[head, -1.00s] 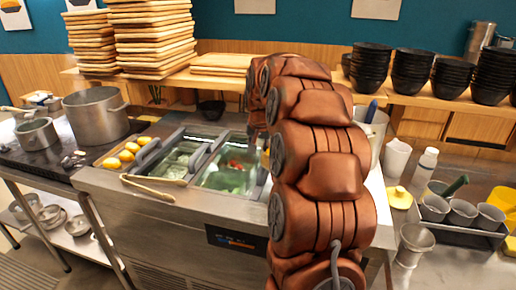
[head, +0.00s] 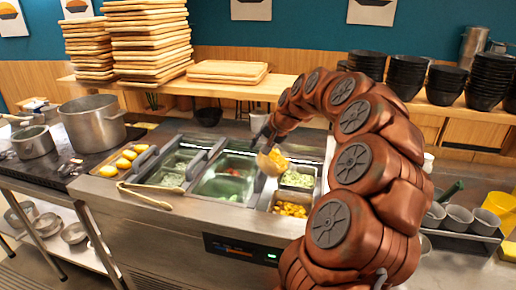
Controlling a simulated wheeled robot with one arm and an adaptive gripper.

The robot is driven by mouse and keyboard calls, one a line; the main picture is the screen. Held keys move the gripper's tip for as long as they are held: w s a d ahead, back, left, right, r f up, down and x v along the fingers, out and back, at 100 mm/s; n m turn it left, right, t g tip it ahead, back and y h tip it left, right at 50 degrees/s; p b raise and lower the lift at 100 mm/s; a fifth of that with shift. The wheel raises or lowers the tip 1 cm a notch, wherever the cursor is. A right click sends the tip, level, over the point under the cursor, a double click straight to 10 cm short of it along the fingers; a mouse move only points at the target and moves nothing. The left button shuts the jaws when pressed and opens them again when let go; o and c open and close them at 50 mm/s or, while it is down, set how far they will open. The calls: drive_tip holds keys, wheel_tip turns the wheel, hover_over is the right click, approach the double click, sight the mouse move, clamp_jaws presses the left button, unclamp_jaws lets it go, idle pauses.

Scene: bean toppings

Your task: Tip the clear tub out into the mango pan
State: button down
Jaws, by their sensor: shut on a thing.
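The clear tub (head: 266,164) is held up over the counter's topping wells, with yellow-orange pieces (head: 280,159) showing in it. It looks tilted. My gripper (head: 268,142) is at its upper left side and is shut on it; the fingertips are small and partly hidden. The mango pan (head: 274,207), with orange cubes in it, sits in the front right well, below and slightly right of the tub.
A pan of pale green pieces (head: 298,179) lies behind the mango pan. A deep well (head: 222,188) with a few red bits is to the left. Tongs (head: 145,196) lie on the counter's front edge. Stacked black bowls (head: 406,75) stand on the back shelf.

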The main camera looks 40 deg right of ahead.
drive_tip(key=shift+s+d+r+t+y, duration=0.3)
drive_tip(key=shift+s+r+t+y, duration=0.15)
drive_tip(key=shift+t, duration=0.25)
drive_tip(key=shift+s+d+y+b, duration=0.15)
drive_tip(key=shift+y+b, duration=0.1)
drive_tip(key=shift+b, duration=0.4)
drive_tip(key=s+d+t+y+b, duration=0.1)
drive_tip(key=t+b, duration=0.1)
drive_tip(key=b, duration=0.1)
drive_tip(key=s+d+m+t+y+b, duration=0.1)
drive_tip(key=s+d+t+b, duration=0.1)
drive_tip(key=b, duration=0.1)
drive_tip(key=shift+s+f+m+t, duration=0.15)
drive_tip(key=shift+s+m+t, duration=0.1)
drive_tip(key=shift+m+t, duration=0.05)
drive_tip(key=shift+s+d+f+m+t+y+b, duration=0.3)
drive_tip(key=shift+s+d+t+y+b, duration=0.3)
drive_tip(key=shift+b, duration=2.05)
drive_tip(key=shift+s+d+f+m+t+y+b, duration=0.25)
drive_tip(key=shift+s+d+t+b, duration=0.45)
drive_tip(key=shift+b, duration=1.65)
drive_tip(key=shift+s+d+m+t+y+b, duration=0.3)
drive_tip(key=shift+s+d+t+b, duration=0.4)
drive_tip(key=shift+b, duration=1.6)
drive_tip(key=shift+s+r+t+b, duration=0.1)
drive_tip(key=shift+s+t+b, duration=0.2)
drive_tip(key=shift+b, duration=0.25)
